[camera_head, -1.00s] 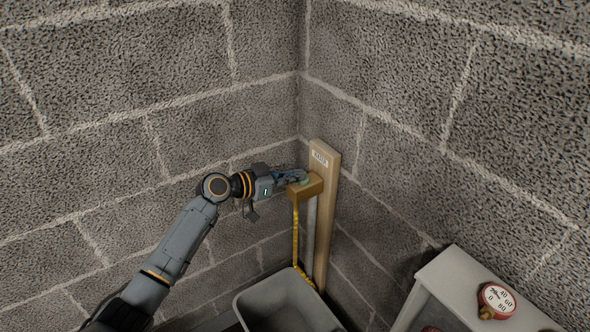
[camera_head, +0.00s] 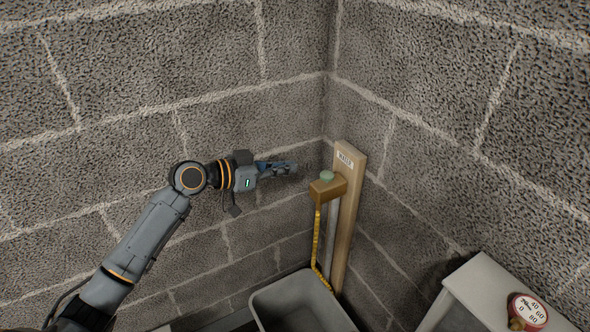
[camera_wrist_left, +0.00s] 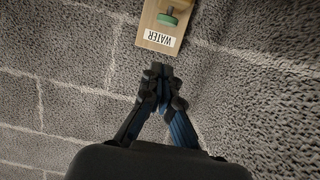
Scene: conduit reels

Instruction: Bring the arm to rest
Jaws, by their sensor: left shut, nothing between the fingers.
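My left arm (camera_head: 145,240) comes in from the left in the head view. Its left gripper (camera_head: 292,167) is shut and empty, held in the air to the left of the wooden board and apart from it. The left wrist view also shows the shut gripper (camera_wrist_left: 161,70), its fingertips together just off the board's "WATER" label (camera_wrist_left: 160,39). My right gripper is not in view.
The upright wooden board (camera_head: 352,200) stands in the wall corner, with a green knob (camera_head: 327,176) on its block and a yellow hose (camera_head: 316,238) hanging below. A grey bin (camera_head: 262,311) sits beneath.

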